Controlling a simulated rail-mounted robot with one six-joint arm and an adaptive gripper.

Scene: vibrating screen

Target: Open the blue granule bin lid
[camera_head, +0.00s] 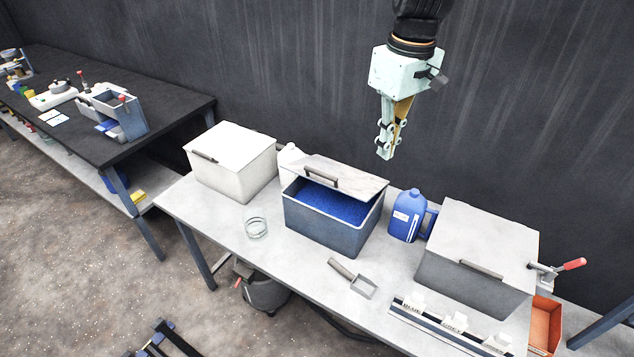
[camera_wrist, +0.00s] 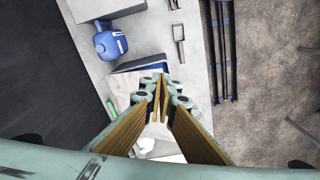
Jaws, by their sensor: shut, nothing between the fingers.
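The blue granule bin (camera_head: 322,232) is a grey-blue box in the middle of the near table, with blue granules (camera_head: 330,203) showing in its front part. Its grey lid (camera_head: 358,184) sits over the rear of the bin, off the front opening, with a dark handle (camera_head: 321,174) along its front edge. Whether the lid is hinged or loose I cannot tell. My gripper (camera_head: 386,155) is shut and empty, pointing down above and behind the bin, apart from the lid. In the wrist view the fingertips (camera_wrist: 162,82) meet in front of the bin and partly hide it.
A blue jug (camera_head: 406,216) stands right of the bin; a closed grey bin (camera_head: 478,246) is further right. A closed white bin (camera_head: 230,160) and a pale bottle (camera_head: 288,156) are left. A scoop (camera_head: 353,279) and glass dish (camera_head: 256,228) lie in front. The air around my gripper is clear.

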